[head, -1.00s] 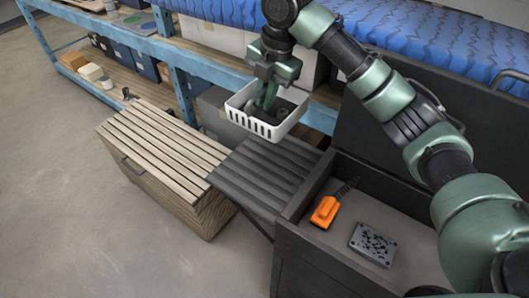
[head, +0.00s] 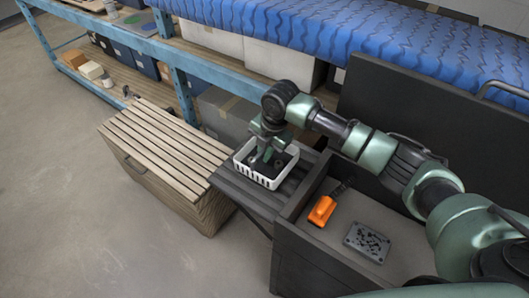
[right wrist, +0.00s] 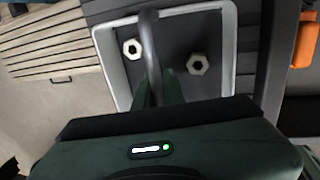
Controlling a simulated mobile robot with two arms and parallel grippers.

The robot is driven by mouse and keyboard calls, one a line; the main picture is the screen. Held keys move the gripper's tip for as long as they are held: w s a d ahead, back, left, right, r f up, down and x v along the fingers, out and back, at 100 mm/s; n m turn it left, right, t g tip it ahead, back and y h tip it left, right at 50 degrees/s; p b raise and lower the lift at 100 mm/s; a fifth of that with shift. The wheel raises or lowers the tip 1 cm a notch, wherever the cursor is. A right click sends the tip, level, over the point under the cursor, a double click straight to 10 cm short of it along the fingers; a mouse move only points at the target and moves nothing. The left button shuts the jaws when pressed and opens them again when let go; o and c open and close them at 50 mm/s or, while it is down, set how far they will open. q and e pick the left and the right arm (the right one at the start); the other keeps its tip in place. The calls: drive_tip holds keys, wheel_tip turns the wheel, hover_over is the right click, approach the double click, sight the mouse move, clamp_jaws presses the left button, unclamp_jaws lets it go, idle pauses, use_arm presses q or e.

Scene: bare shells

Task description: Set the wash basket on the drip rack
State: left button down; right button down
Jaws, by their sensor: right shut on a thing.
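The wash basket (head: 262,178) is a white, slotted, open tray over the dark slatted drip rack (head: 236,187), seeming to sit on its slats; I cannot tell whether a small gap is left. In the right wrist view the basket's white rim (right wrist: 228,45) surrounds a dark floor with two hex nuts, a left nut (right wrist: 132,49) and a right nut (right wrist: 198,64). My right gripper (head: 264,154) reaches down into the basket from above. Its fingers, also in the right wrist view (right wrist: 160,88), are shut on the basket's grey arched handle (right wrist: 150,45). My left gripper is out of view.
A wooden slatted chest (head: 163,147) stands left of the rack. A dark open bin (head: 330,252) to the right holds an orange tool (head: 321,211) and a grey perforated block (head: 367,242). A blue shelf frame (head: 181,95) with boxes stands behind.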

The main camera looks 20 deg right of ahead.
drive_tip(key=shift+f, duration=0.4)
drive_tip(key=shift+f, duration=0.1)
drive_tip(key=c, duration=1.5)
unclamp_jaws()
wheel_tip(320, 180, up, 12)
drive_tip(key=s+d+b, duration=0.1)
drive_tip(key=b, duration=0.1)
drive_tip(key=shift+s+d, duration=0.2)
drive_tip(key=shift+s, duration=0.2)
